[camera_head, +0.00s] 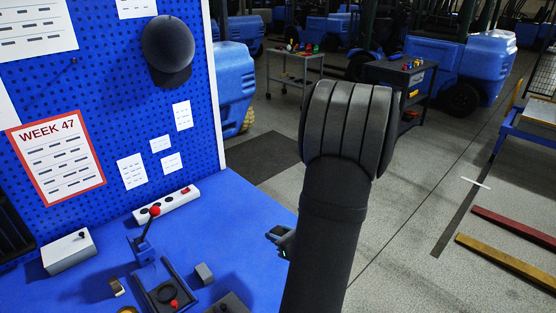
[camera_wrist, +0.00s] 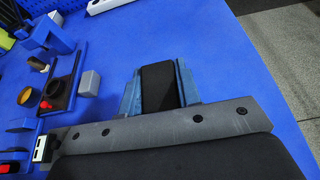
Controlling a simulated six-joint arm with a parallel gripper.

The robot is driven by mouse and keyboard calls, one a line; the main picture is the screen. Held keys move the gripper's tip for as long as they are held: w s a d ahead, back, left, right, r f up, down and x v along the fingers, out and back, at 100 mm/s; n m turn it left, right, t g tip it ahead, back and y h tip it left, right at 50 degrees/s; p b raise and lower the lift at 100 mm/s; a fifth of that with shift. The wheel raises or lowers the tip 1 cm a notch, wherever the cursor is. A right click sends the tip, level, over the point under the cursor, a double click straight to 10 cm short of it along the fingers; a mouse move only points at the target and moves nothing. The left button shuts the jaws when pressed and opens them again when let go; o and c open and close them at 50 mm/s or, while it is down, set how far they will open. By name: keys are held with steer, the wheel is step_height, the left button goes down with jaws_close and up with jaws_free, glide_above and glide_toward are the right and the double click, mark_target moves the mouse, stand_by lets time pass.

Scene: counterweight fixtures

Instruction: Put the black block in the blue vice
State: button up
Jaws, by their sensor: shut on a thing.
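The black block (camera_wrist: 160,86) shows in the wrist view between the two blue-grey fingers of my gripper (camera_wrist: 160,92), which is shut on it. In the head view my gripper (camera_head: 281,238) is above the right edge of the blue table, mostly hidden by my forearm; the block is too small there to tell apart. A blue and dark fixture (camera_head: 146,249) with an upright lever and a red knob stands left of my gripper, apart from it. This may be the blue vice; it shows in part at the left of the wrist view (camera_wrist: 46,30).
A grey cube (camera_head: 204,273) stands beside the fixture, between it and my gripper. A white box (camera_head: 68,252) and a white power strip (camera_head: 166,205) lie near the pegboard (camera_head: 110,100). The blue table (camera_head: 235,215) is clear behind the cube.

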steer(key=w+d+r+m+t+h, duration=0.1)
steer(key=w+m+h, duration=0.1)
steer(key=w, duration=0.3)
steer(key=w+r+m+t+h, duration=0.2)
steer(key=w+m+h, duration=0.1)
steer(key=w, duration=0.3)
steer(key=shift+d+r+m, duration=0.25)
steer(key=shift+d+m, duration=0.05)
steer(key=shift+d, duration=0.1)
steer(key=s+f+n+g+y, duration=0.1)
steer(key=s, duration=0.2)
steer(key=s+a+f+n+g+y, duration=0.1)
steer(key=s+n+y, duration=0.1)
steer(key=s, duration=0.2)
steer(key=s+f+n+y, duration=0.1)
steer(key=s+n+y, duration=0.1)
steer(key=s, duration=0.1)
steer(key=shift+s+a+f+g, duration=0.1)
steer(key=shift+s+a+g, duration=0.3)
steer(key=shift+s+a+f+n, duration=0.15)
steer(key=shift+a+n, duration=0.15)
glide_above(244, 254)
step_height(244, 254, down, 7)
steer(key=shift+r, duration=0.15)
steer(key=shift+f, duration=2)
